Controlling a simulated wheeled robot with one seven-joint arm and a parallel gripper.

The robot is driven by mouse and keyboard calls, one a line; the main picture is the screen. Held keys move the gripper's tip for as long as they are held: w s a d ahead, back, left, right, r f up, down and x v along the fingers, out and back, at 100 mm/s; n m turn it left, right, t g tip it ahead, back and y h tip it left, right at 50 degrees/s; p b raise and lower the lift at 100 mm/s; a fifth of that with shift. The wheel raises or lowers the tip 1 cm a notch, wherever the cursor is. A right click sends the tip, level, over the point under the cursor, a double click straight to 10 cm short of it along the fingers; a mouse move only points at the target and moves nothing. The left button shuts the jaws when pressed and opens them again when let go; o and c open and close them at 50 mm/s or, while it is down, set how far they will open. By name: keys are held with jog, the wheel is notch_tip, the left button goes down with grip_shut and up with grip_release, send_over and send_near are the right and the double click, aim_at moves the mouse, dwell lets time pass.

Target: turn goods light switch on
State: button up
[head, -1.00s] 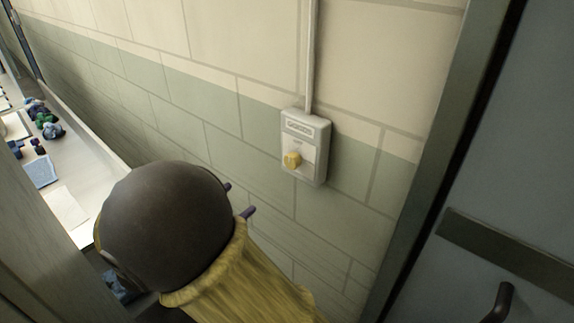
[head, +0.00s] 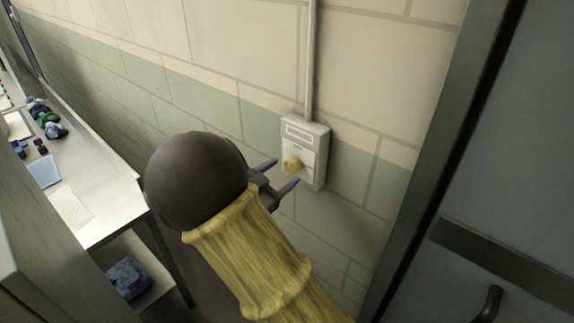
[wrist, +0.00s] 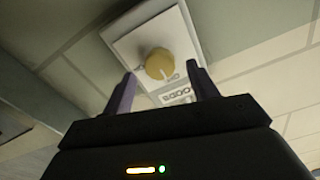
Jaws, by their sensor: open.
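The goods light switch (head: 305,151) is a white wall box with a label plate at its top and a round yellow knob (head: 292,164) low on its front. A conduit runs up from it. In the wrist view the box (wrist: 187,33) and yellow knob (wrist: 159,64) lie ahead, between my fingers. My gripper (head: 284,175) is open, its two purple fingertips just left of and below the knob in the head view. In the wrist view my gripper (wrist: 160,87) is empty, with the fingers on either side of the knob. I cannot tell whether they touch it.
A grey door (head: 500,170) with a dark handle (head: 489,303) and dark frame stands on the right. A white table (head: 105,205) with small coloured items stands on the left, with a blue folded thing (head: 129,277) on its lower shelf. A grey panel edges the near left.

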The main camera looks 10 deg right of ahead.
aim_at(292, 165)
jog(key=shift+x, duration=1.45)
jog(key=c, duration=1)
